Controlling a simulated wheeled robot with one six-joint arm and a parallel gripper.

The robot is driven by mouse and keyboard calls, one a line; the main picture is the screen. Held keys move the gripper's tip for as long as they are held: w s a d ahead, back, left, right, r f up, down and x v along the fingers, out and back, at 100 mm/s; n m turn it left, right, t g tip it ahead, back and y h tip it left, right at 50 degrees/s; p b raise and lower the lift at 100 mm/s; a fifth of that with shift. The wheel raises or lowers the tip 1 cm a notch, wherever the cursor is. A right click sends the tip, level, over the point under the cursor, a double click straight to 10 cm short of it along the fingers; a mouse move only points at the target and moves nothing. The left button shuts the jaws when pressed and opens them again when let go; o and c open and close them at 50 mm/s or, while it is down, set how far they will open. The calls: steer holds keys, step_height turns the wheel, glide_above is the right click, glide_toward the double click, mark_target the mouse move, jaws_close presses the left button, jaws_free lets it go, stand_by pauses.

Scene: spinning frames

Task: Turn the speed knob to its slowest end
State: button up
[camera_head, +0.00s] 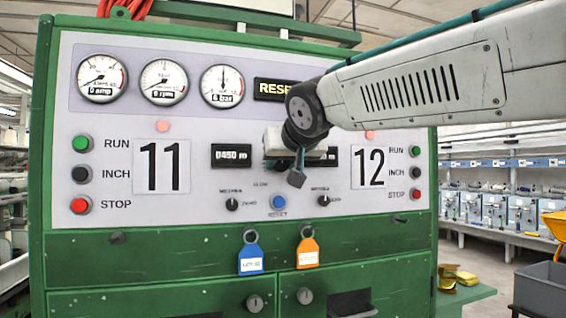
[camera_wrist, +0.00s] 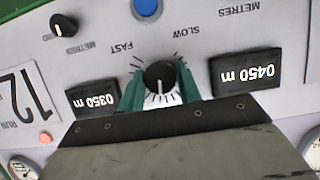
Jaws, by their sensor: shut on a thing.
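The speed knob (camera_wrist: 158,73) is round and black with a white pointer line. In the wrist view it sits between the words FAST (camera_wrist: 122,48) on the left and SLOW (camera_wrist: 201,31) on the right. Its line points down in that picture, toward my palm, between the two ends. My gripper (camera_wrist: 160,86) is shut on the knob, with a green finger on each side. In the head view my gripper (camera_head: 298,172) is at the panel between the two number displays and hides the knob.
The 0450 m display (camera_wrist: 247,73) and 0350 m display (camera_wrist: 95,97) flank my gripper closely. A blue reset button (camera_head: 278,202) and two small black knobs (camera_head: 231,203) (camera_head: 323,200) lie below. Blue (camera_head: 250,258) and orange (camera_head: 307,252) tags hang on the green cabinet.

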steer(key=n+h, duration=0.1)
steer(key=n, duration=0.1)
steer(key=n+t+h, duration=0.1)
steer(key=n, duration=0.1)
steer(key=shift+a+n+h, duration=0.2)
steer(key=shift+n+h, duration=0.1)
steer(key=shift+h, duration=0.1)
steer(key=n+t+h, duration=0.1)
steer(key=n, duration=0.1)
steer(key=shift+f+n, duration=0.15)
steer(key=shift+n, duration=0.15)
steer(key=n+t+h, duration=0.1)
steer(key=n, duration=0.2)
steer(key=shift+s+t, duration=0.1)
steer(key=shift+t, duration=0.3)
steer(key=n+t, duration=0.1)
steer(key=n, duration=0.2)
steer(key=n+t, duration=0.1)
steer(key=n, duration=0.2)
steer(key=shift+f+n+h, duration=0.2)
steer(key=shift+n+h, duration=0.1)
steer(key=shift+h, duration=0.1)
steer(key=n+t+y, duration=0.1)
steer(key=n+t, duration=0.1)
steer(key=n, duration=0.2)
steer(key=shift+n, duration=0.4)
steer(key=shift+d+n+t+y, duration=0.1)
steer(key=shift+n+t+y, duration=0.6)
steer(key=shift+n, duration=1.2)
steer(key=shift+y, duration=0.4)
